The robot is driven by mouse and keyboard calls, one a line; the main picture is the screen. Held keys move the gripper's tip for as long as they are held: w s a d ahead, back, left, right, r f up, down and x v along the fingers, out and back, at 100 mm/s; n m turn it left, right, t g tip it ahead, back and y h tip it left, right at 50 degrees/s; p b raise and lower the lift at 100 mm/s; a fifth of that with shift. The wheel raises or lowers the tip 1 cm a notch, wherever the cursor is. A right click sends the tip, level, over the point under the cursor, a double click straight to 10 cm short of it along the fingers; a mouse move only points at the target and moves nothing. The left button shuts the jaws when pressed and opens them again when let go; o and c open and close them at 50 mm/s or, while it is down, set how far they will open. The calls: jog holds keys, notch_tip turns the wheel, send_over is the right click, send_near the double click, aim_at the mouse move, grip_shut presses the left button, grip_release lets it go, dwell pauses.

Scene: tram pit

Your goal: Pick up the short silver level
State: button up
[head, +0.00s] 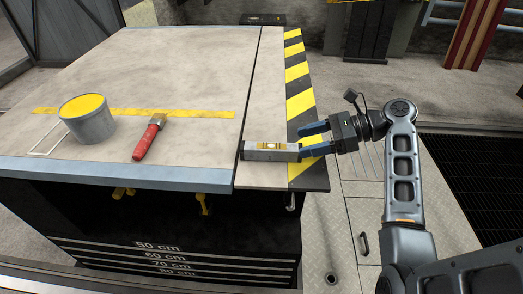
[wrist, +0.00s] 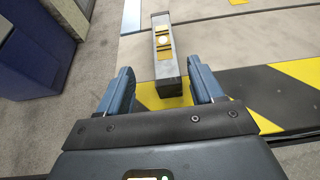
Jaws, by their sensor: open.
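The short silver level (head: 268,151) lies on the right part of the table top near its front edge. It is a silver bar with a yellow middle part and vial. My gripper (head: 308,140) is open at its right end, with blue fingers. In the wrist view the level (wrist: 166,60) points away from me.
The table (head: 190,70) also holds a grey bucket of yellow paint (head: 90,124) and a red-handled brush (head: 146,142), both left of the level. A yellow-black striped strip (head: 300,88) marks the right edge. The table top behind the level is clear.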

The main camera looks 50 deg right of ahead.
aim_at(286, 147)
jog(key=x, duration=0.5)
jog(key=f+x, duration=0.1)
jog(key=x, duration=0.1)
jog(key=shift+w+d+f+b, duration=0.1)
jog(key=shift+w+b, duration=0.15)
jog(key=shift+b, duration=0.05)
grip_shut()
dwell(0.4)
